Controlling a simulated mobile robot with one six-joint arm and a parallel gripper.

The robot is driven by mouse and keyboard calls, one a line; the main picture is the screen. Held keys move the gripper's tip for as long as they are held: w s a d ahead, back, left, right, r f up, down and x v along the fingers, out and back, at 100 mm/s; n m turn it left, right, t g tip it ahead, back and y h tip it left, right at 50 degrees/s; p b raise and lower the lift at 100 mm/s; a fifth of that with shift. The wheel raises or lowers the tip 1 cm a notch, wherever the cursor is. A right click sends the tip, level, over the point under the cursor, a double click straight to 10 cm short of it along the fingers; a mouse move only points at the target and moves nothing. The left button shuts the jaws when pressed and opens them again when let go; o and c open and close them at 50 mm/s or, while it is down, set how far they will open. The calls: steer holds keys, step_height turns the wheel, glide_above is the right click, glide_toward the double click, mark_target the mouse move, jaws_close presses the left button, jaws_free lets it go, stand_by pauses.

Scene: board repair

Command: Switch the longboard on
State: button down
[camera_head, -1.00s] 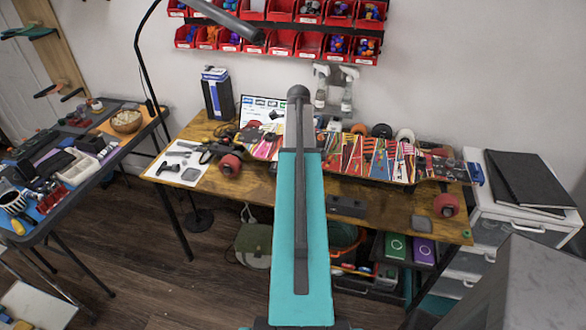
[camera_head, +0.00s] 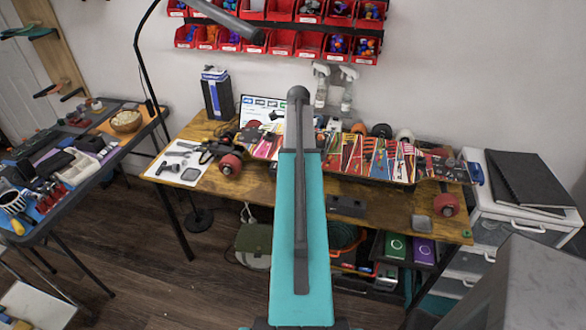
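No power switch on the board can be told at this size.
A lamp pole (camera_head: 143,60) rises at the bench's left. Two spray bottles (camera_head: 347,90) stand behind the board, with a dark blue box (camera_head: 217,95) further left. A tool sheet (camera_head: 180,163) lies front left. A white drawer cabinet (camera_head: 515,220) stands right. Red bins hang above.

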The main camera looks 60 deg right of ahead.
steer(key=shift+f, duration=0.6)
stand_by(0.6)
steer(key=shift+r, duration=0.1)
step_height(320, 180, up, 7)
steer(key=p, duration=0.4)
stand_by(0.8)
stand_by(0.4)
